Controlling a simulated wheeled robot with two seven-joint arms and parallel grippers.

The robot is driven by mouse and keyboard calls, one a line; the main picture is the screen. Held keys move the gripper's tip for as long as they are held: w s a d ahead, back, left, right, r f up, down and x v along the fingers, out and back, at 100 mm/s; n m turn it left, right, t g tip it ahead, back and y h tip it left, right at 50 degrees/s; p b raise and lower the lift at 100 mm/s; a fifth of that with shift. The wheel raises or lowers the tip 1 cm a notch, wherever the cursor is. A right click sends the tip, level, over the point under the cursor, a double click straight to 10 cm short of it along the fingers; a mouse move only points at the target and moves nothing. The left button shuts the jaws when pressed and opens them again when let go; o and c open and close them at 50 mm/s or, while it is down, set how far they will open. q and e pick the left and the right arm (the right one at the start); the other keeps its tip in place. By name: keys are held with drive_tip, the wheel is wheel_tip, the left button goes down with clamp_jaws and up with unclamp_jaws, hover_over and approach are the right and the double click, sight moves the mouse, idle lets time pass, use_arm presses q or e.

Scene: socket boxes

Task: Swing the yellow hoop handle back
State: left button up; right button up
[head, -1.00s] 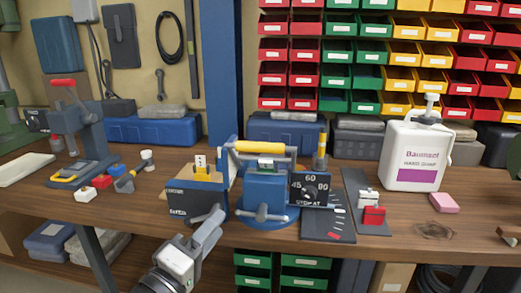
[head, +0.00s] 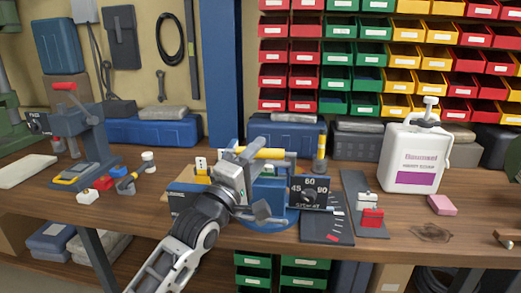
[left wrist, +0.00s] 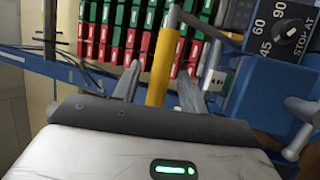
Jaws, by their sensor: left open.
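The yellow hoop handle (head: 264,153) is a yellow grip lying crosswise at the top of a blue bench device (head: 270,191). My left gripper (head: 247,156) reaches in from the front and is at the left part of the grip. In the left wrist view the yellow grip (left wrist: 161,72) runs between the two open fingers, apart from both as far as I can see. The device's black dial plate (head: 310,190) reads 45, 60, 90 and STOP AT. My left arm hides the device's left side. My right gripper is not in view.
A yellow-topped post (head: 321,150) stands just right of the handle. A grey press with a red lever (head: 85,140) stands left.

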use_arm(q)
drive_tip(key=shift+x, duration=0.9)
drive_tip(key=shift+c, duration=0.2)
clamp_jaws()
drive_tip(key=shift+r, duration=0.15)
